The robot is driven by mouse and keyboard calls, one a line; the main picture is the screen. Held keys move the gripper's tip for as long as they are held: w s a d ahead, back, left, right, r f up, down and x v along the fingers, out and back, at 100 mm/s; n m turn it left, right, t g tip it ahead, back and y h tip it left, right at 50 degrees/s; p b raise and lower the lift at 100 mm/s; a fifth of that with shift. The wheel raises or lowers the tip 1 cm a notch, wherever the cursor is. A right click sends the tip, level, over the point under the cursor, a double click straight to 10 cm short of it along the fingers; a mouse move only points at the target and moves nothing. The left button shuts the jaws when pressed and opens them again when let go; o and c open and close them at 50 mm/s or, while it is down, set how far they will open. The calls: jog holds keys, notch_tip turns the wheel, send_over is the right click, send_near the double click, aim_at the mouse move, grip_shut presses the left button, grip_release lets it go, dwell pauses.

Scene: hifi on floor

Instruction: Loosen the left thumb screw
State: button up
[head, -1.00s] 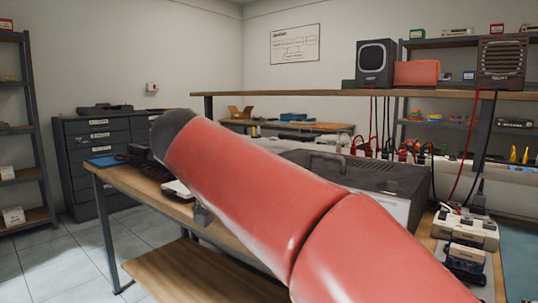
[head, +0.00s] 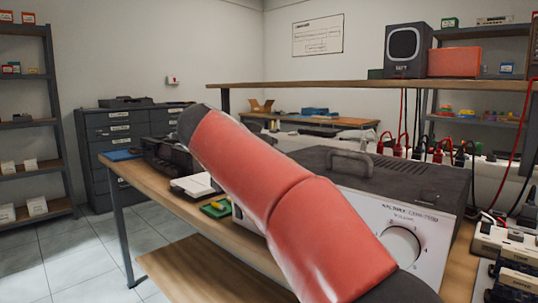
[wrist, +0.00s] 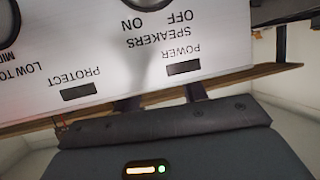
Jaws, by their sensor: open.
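I cannot make out a thumb screw in either view. A grey amplifier-like unit (head: 335,178) with a dark top, a handle and a large white dial (head: 401,246) stands on the bench; my red arm crosses in front and hides part of it. In the wrist view, a light panel (wrist: 105,60) shows upside-down labels such as POWER, PROTECT and SPEAKERS, with dark rectangular parts and a round dark knob (wrist: 150,4) at the top edge.
The wooden bench (head: 150,183) also holds a black device (head: 168,155), a white device (head: 196,187) and a green board (head: 216,208). Power strips (head: 505,243) and red and black cables are at the right. Tiled floor (head: 85,260) is clear at the left.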

jog(key=shift+w+d+f, duration=0.2)
jog(key=shift+w+d, duration=0.05)
jog(key=shift+w, duration=0.15)
jog(key=shift+c, duration=0.4)
grip_shut()
jog(key=shift+s+b, duration=0.1)
jog(key=shift+b, duration=0.25)
